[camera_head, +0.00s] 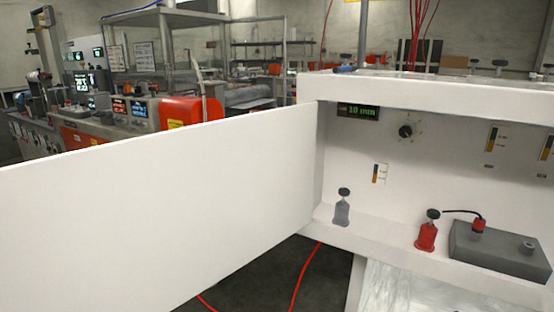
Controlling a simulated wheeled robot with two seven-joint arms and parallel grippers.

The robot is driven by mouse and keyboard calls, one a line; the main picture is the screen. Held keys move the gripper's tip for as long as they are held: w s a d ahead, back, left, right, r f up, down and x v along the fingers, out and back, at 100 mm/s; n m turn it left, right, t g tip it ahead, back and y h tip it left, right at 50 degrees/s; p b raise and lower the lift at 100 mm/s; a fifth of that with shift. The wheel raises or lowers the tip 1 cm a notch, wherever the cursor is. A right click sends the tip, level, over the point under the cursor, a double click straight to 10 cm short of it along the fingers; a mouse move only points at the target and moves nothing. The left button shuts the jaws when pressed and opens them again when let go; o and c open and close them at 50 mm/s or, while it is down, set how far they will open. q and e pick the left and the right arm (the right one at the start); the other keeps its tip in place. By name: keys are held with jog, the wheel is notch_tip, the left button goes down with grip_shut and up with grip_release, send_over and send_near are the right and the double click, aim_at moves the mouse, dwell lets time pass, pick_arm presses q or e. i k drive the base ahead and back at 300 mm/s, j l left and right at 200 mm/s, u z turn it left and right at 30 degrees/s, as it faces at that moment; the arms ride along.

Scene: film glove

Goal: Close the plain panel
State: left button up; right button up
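The plain panel (160,205) is a large flat white door on the left of the head view. It stands wide open, swung out to the left from the front left edge of the white cabinet (420,92). Its far edge meets the cabinet's left side; its near end runs out of the picture at the left. The cabinet's front is uncovered and its inside shows. Neither of my grippers shows in this view.
Inside the cabinet are a grey valve (342,212), a red valve (427,235), a grey block (500,248), a black knob (405,131) and a green-lit display (358,112). Red cables (304,280) lie on the dark floor. Machines (110,110) stand behind the panel.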

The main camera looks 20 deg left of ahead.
aim_at(150, 223)
jog(key=k+j+z, duration=0.2)
jog(key=j, duration=0.4)
jog(key=k+j+z, duration=0.25)
jog(key=k+j, duration=0.2)
jog(key=k+j+z, duration=0.2)
jog(key=k+j, duration=0.25)
jog(key=j+z, duration=0.3)
jog(key=j, duration=0.6)
jog(key=k+j+z, duration=0.1)
jog(key=j+z, duration=0.2)
jog(key=j, duration=0.65)
jog(key=i+j+z, duration=0.1)
jog(key=j, duration=0.25)
jog(key=i+j+z, duration=0.1)
jog(key=j, duration=0.25)
